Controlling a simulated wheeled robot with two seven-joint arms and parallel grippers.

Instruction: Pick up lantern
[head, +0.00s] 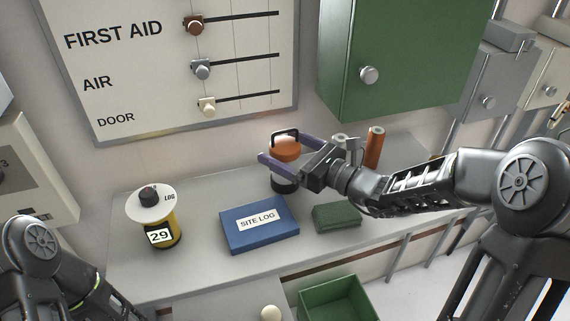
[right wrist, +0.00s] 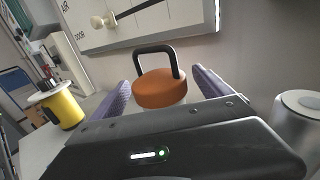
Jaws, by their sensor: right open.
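The lantern (head: 285,151) stands upright at the back of the grey worktop, with an orange cap, a black handle and a dark base. Its cap and handle also show in the right wrist view (right wrist: 160,88). My right gripper (head: 284,155) is open, with its purple fingers on either side of the lantern. In the right wrist view the fingers (right wrist: 163,92) flank the orange cap with gaps visible. The gripper body hides the lantern's lower part there. My left arm shows at the lower left of the head view, but its gripper is out of view.
On the worktop (head: 195,268) are a yellow counter (head: 163,236) reading 29, a blue SITE LOG binder (head: 275,235), a green box (head: 337,216) and an orange cylinder (head: 375,148). A green cabinet (head: 420,60) hangs above right. An open green bin (head: 335,292) sits below the front edge.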

